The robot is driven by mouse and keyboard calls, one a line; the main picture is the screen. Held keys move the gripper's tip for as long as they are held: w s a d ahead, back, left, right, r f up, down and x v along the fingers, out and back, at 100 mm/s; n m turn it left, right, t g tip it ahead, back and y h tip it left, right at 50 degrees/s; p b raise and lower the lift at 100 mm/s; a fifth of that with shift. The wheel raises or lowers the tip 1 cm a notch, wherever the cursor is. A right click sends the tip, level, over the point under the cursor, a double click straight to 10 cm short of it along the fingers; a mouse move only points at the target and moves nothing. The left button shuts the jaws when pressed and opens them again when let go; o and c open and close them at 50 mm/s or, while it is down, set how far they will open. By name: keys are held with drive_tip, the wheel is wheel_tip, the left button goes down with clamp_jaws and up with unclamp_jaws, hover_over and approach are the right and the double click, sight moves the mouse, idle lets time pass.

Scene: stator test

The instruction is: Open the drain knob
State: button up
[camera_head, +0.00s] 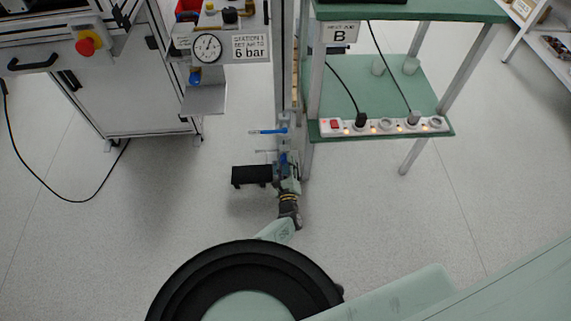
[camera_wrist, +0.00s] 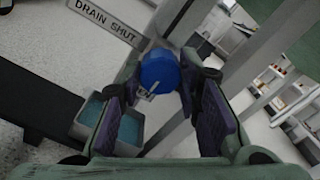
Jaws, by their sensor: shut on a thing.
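The drain knob (camera_wrist: 160,70) is a round blue knob in the upper middle of the wrist view. My gripper (camera_wrist: 160,86) is shut on it, with one dark finger pad on each side. In the head view my gripper (camera_head: 288,184) is low at the foot of a metal post, where the knob is too small to make out clearly. A "DRAIN SHUT" label (camera_wrist: 106,20) is up and left of the knob. Another label, reading about "EN", is partly hidden below the knob.
A grey container (camera_wrist: 126,130) with teal inside is below the knob. A black block (camera_head: 252,174) sits left of my gripper. A blue lever (camera_head: 268,131) is above.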

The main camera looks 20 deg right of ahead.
drive_tip(key=o, duration=1.1)
drive_tip(key=shift+o, duration=0.2)
